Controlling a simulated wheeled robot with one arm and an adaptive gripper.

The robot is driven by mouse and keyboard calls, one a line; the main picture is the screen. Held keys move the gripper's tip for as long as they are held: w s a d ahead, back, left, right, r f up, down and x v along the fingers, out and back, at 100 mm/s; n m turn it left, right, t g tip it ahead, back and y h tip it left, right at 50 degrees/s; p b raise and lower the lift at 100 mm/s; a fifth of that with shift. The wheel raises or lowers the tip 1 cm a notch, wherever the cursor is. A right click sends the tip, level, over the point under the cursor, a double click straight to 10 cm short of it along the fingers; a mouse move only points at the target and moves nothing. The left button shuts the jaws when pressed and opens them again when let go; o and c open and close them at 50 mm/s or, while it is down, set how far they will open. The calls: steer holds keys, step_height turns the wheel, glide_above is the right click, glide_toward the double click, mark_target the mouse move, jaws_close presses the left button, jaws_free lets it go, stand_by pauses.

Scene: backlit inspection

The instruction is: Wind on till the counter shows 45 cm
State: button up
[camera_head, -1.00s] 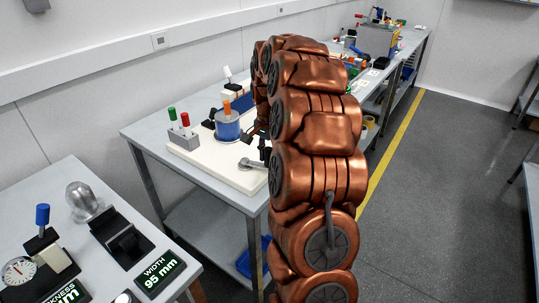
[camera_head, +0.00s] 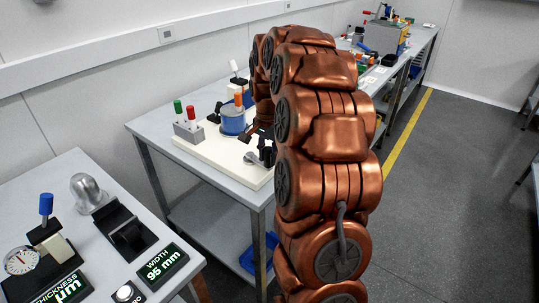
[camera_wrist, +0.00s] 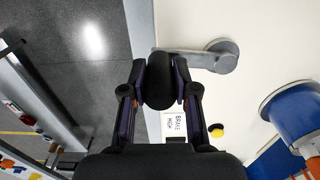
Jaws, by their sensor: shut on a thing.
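In the wrist view my gripper (camera_wrist: 160,88) is shut on the dark knob (camera_wrist: 158,88) of a grey crank. The crank arm (camera_wrist: 195,60) runs right from the knob to its round hub (camera_wrist: 226,50) on a cream board (camera_wrist: 255,25). In the head view the crank (camera_head: 252,158) shows on the board's near side, and my gripper (camera_head: 262,146) is partly hidden by my copper arm. A blue drum (camera_head: 232,120) with an orange handle stands on the board; it also shows in the wrist view (camera_wrist: 297,112). No counter reading in cm is visible.
The board lies on a grey table (camera_head: 160,133). A yellow button (camera_wrist: 216,130) and a BRAKE HIGH label (camera_wrist: 173,126) are near the crank. A grey block (camera_head: 188,134) holds green and red handles. The near table carries a display (camera_head: 163,264) reading WIDTH 95 mm.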

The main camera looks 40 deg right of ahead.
steer(key=shift+w+a+r, duration=0.1)
steer(key=shift+w, duration=0.05)
steer(key=shift+w+a+b, duration=0.15)
steer(key=shift+a+b, duration=0.4)
steer(key=shift+a, duration=1.05)
steer(key=shift+w+a, duration=0.45)
steer(key=shift+a, duration=0.25)
steer(key=shift+w+a, duration=0.4)
steer(key=shift+a, duration=0.25)
steer(key=shift+w+a, duration=0.5)
steer(key=shift+w, duration=0.2)
steer(key=shift+w+a, duration=0.45)
steer(key=shift+w, duration=0.2)
